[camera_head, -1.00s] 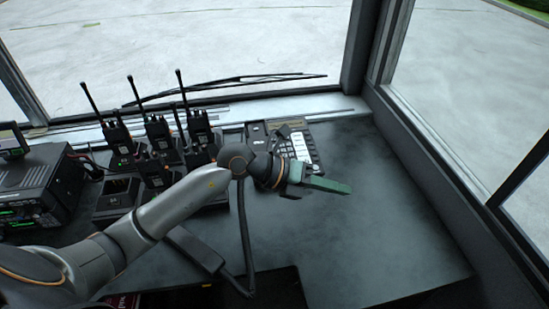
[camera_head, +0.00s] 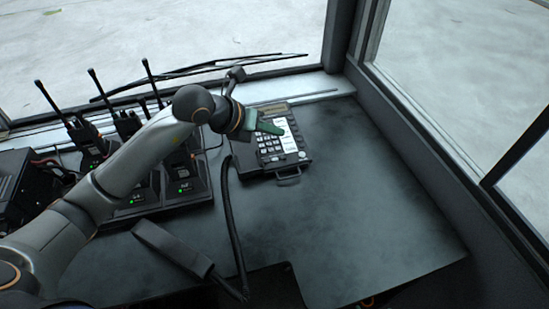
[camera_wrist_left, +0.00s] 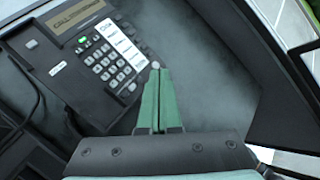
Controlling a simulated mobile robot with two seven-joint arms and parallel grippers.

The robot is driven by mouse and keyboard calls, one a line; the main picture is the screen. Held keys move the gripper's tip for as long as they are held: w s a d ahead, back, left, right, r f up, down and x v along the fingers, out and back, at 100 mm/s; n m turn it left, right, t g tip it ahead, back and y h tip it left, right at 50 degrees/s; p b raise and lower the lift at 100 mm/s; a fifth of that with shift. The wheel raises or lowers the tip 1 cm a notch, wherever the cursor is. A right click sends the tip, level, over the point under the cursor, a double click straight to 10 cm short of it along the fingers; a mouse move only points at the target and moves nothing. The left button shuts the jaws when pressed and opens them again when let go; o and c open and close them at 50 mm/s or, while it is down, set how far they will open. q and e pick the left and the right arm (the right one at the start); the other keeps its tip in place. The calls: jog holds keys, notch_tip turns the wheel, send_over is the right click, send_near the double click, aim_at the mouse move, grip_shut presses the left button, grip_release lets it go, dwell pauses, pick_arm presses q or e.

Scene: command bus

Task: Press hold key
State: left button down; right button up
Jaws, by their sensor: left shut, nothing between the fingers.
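The desk phone (camera_head: 268,160) is black, with a small display, a number keypad and a column of white-labelled keys. It sits on the dark desk below the windshield. In the left wrist view the phone (camera_wrist_left: 62,68) fills the upper left, its keypad and white label strip (camera_wrist_left: 118,42) in sight. I cannot tell which key is the hold key. My left gripper (camera_head: 276,130) is shut and empty, its green fingers over the phone near the label strip in the head view. In the wrist view its tips (camera_wrist_left: 155,68) appear by the phone's right edge. Contact cannot be told. My right gripper is out of view.
The handset (camera_head: 172,248) lies off the phone on the desk, with a black cord (camera_head: 230,215). Several radios (camera_head: 92,150) stand in chargers to the left. A window post and wall bound the right. The desk (camera_head: 350,200) right of the phone is clear.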

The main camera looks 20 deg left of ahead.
aim_at(275, 160)
pick_arm(q)
jog(key=f+b, duration=0.2)
jog(key=f, duration=0.1)
jog(key=f+b, duration=0.1)
jog(key=shift+w+a+f, duration=0.15)
jog(key=shift+w+f, duration=0.1)
jog(key=shift+f, duration=0.15)
notch_tip(275, 160, down, 2)
jog(key=shift+w+a+f+b, duration=0.1)
jog(key=shift+b, duration=0.95)
jog(key=shift+f+b, duration=0.3)
jog(key=shift+w+f+b, duration=0.15)
jog(key=shift+f+b, duration=0.15)
jog(key=shift+f, duration=0.1)
jog(key=shift+a, duration=0.1)
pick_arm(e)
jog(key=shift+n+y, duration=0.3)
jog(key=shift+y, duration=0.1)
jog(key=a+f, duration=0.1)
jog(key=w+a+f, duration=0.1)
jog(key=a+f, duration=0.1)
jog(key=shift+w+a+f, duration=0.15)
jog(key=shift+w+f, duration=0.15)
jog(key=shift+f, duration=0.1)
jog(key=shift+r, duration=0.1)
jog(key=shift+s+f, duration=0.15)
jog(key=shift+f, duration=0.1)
pick_arm(q)
jog(key=shift+f, duration=0.1)
